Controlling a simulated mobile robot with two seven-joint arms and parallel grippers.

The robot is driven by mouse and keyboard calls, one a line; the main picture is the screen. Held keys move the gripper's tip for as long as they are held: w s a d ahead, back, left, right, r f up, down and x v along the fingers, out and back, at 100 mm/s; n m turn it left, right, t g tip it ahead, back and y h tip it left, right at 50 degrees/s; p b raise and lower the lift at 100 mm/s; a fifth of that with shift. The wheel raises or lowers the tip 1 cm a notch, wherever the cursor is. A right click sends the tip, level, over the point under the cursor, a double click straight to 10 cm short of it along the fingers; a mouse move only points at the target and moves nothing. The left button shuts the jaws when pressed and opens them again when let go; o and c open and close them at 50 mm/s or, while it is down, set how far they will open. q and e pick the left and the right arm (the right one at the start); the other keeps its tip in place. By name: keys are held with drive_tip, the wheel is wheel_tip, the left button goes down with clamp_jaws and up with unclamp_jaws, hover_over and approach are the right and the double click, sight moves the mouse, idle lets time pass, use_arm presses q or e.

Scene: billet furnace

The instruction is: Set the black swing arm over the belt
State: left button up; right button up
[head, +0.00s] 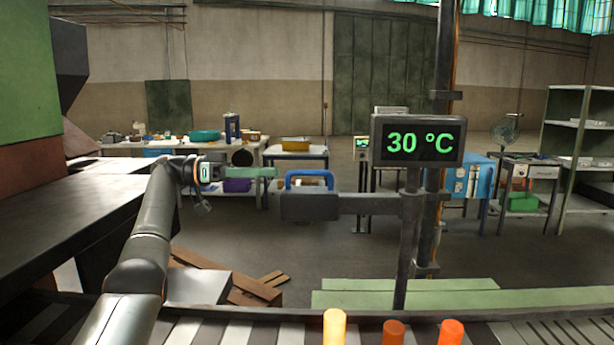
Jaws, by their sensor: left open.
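The black swing arm (360,204) reaches left from an upright post and ends in a thick dark block with a blue handle (310,176) on top. It runs roughly along the line of the slatted belt (265,329), and looks to be beyond the belt's far edge. My left gripper (276,172) is open and points right. Its greenish fingers end just left of the blue handle; I cannot tell whether they touch it. My right gripper is not in view.
A display (417,141) reading 30 °C hangs on the post above the swing arm. Yellow, orange and red-orange cylinders (334,327) stand at the bottom edge. A dark chute (60,215) fills the left. Brown boards (258,288) lie on the floor beyond the belt.

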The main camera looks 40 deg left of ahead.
sight(307, 173)
use_arm(q)
drive_tip(key=x, duration=0.9)
drive_tip(key=shift+w+p, duration=0.1)
drive_tip(key=shift+p, duration=0.3)
drive_tip(key=shift+c, duration=0.4)
clamp_jaws()
idle(0.4)
